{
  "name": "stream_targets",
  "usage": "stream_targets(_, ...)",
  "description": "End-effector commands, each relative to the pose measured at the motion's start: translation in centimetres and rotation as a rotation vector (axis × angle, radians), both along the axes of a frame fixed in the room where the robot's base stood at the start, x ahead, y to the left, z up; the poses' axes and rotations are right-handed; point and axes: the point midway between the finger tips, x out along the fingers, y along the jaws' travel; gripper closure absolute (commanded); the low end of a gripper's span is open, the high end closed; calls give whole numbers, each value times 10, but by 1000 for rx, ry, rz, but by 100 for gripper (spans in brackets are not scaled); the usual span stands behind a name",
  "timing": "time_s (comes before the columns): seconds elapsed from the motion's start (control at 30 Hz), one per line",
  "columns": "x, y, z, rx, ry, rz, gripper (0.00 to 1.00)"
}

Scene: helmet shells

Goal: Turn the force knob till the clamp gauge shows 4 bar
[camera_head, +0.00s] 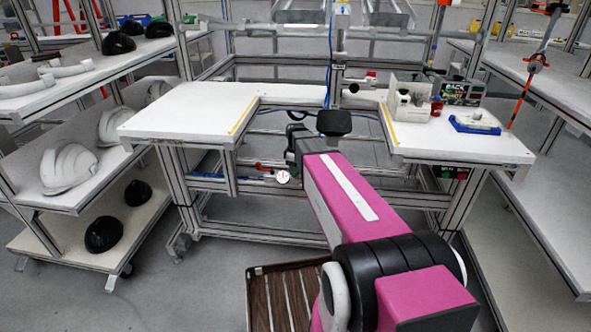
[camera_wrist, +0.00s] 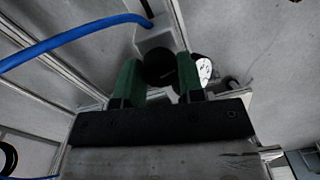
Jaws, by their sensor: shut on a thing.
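In the wrist view, the green fingers of my gripper (camera_wrist: 158,84) stand on either side of a round black knob (camera_wrist: 159,67). The gripper is shut on this force knob. The knob sits at the end of a light grey block with a blue hose. The clamp gauge (camera_wrist: 204,71), a white dial with dark marks, is just right of the right finger and partly covered by it. In the head view the gauge (camera_head: 283,177) is a small white disc below the workbench, left of my pink arm. Its reading is too small to tell. The knob is hidden in the head view.
The white workbench (camera_head: 190,112) has a recess in the middle, where my arm reaches in. A blue hose (camera_wrist: 75,38) runs close by the left finger. Shelves with white helmet shells (camera_head: 68,165) stand at left. A blue tray (camera_head: 474,124) lies on the bench's right side.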

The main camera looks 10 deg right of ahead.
Motion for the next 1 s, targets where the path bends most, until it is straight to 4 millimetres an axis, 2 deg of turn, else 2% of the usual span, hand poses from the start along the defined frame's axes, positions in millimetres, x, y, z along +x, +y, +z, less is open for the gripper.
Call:
stream_targets(0.27,0,0,1,0,-1,0,88)
stream_targets(0.3,0,0,1,0,-1,0,58)
stream_targets(0.37,0,0,1,0,-1,0,39)
stream_targets(0.77,0,0,6,0,-1,1,39)
stream_targets(1.0,1,-1,39,0,-4,1,39)
